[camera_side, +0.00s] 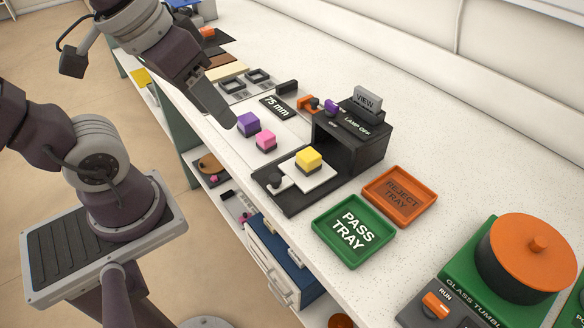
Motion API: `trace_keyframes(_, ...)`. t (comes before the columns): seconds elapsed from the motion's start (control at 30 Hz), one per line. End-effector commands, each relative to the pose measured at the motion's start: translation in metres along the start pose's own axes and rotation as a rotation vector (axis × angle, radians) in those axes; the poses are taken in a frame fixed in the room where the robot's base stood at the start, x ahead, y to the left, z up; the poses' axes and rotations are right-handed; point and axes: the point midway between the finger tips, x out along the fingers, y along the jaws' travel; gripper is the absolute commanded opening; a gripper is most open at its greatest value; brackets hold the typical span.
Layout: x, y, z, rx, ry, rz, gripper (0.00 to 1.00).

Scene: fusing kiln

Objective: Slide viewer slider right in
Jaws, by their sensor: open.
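The viewer (352,141) is a black box with a grey VIEW sign on top and lettering reading LAMP OFF. Its dark slider (293,203) sticks out at the front left, clear of the opening. A white plate (325,178) on the slider carries a yellow block (308,158). A black knob (274,181) stands at the slider's outer end. My gripper (226,120) is in the air above the bench, up and left of the slider, touching neither it nor the knob. Its jaws are open and hold nothing; only one finger shows clearly.
A purple block (248,123) and a pink block (266,140) sit close to my gripper, left of the viewer. A green PASS TRAY (324,241) and an orange REJECT TRAY (424,216) lie in front, both empty. A glass tumbler machine (476,270) stands at lower right.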

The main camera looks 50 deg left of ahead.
Motion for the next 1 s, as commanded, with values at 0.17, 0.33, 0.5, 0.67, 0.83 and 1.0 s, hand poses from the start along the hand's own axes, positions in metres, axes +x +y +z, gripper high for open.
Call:
trace_keyframes(0.17,0.066,0.01,-0.033,-0.405,-0.22,-0.082,0.44)
trace_keyframes(0.33,0.125,0.015,-0.039,-0.7,-0.342,-0.185,0.44)
trace_keyframes(0.5,0.149,0.017,-0.035,-0.789,-0.374,-0.224,0.44)
trace_keyframes(0.67,0.177,0.015,-0.022,-0.79,-0.376,-0.225,0.44)
trace_keyframes(0.83,0.201,0.013,-0.012,-0.789,-0.373,-0.223,0.44)
trace_keyframes(1.0,0.207,0.013,-0.009,-0.789,-0.37,-0.22,0.44)
